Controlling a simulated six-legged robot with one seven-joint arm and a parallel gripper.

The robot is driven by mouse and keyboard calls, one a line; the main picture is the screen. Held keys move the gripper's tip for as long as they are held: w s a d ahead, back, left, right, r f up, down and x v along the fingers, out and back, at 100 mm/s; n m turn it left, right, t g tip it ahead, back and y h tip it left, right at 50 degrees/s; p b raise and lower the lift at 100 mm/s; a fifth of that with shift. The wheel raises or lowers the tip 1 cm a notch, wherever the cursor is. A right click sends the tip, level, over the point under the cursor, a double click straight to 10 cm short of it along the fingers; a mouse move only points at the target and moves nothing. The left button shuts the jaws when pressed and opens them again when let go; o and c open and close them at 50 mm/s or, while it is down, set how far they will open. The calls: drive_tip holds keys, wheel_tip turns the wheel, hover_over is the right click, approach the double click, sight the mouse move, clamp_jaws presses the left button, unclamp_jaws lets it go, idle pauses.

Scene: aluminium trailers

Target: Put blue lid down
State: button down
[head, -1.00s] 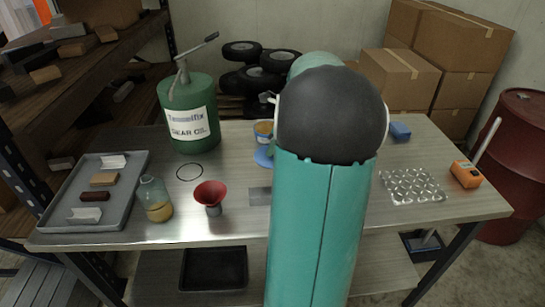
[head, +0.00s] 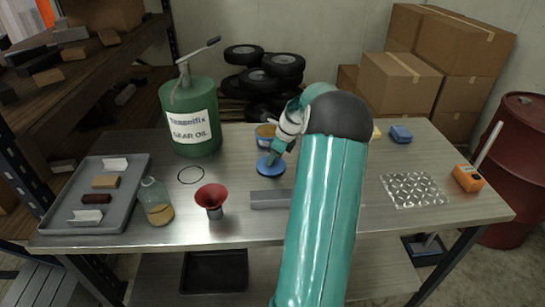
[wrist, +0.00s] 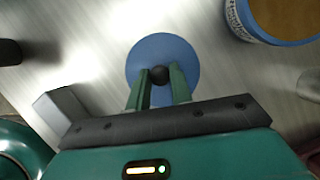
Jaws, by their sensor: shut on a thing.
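The blue lid (head: 270,167) is a round disc with a dark knob at its centre, seen from above in the wrist view (wrist: 181,57). My gripper (wrist: 159,78) is shut on the lid's dark knob, one green finger on each side. In the head view my gripper (head: 276,155) reaches down to the lid from the right. The lid is at or close to the metal table top; I cannot tell whether it touches. A tub with a blue rim (head: 265,137) stands just behind the lid, and shows open with brown contents in the wrist view (wrist: 285,15).
A grey bar (head: 270,199) lies in front of the lid. A red funnel (head: 211,197), an oil bottle (head: 156,203) and a grey tray (head: 125,215) are to the left. The green gear oil can (head: 190,115) stands behind left. A clear patterned sheet (head: 414,190) lies right.

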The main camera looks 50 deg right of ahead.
drive_tip(key=shift+f, duration=0.15)
drive_tip(key=c, duration=1.2)
unclamp_jaws()
drive_tip(key=shift+c, duration=0.2)
drive_tip(key=v, duration=1.2)
drive_tip(key=w+a+r+n, duration=0.25)
drive_tip(key=a+n, duration=0.25)
drive_tip(key=a, duration=0.4)
drive_tip(key=w+a+r+n+g+h, duration=0.1)
drive_tip(key=a+r+n, duration=0.25)
drive_tip(key=a, duration=0.55)
drive_tip(key=w+a+r+n, duration=0.25)
drive_tip(key=a+n, duration=0.25)
drive_tip(key=a, duration=0.4)
drive_tip(key=s+a+n+t, duration=0.1)
drive_tip(key=s+a+n, duration=0.6)
drive_tip(key=a+n, duration=0.2)
drive_tip(key=s+a+f+n+t, duration=0.1)
drive_tip(key=s+a+n, duration=0.6)
drive_tip(key=a, duration=0.7)
drive_tip(key=n, duration=0.2)
drive_tip(key=shift+s+a+f+n, duration=0.2)
drive_tip(key=shift+s+n, duration=0.15)
drive_tip(key=shift+s, duration=0.05)
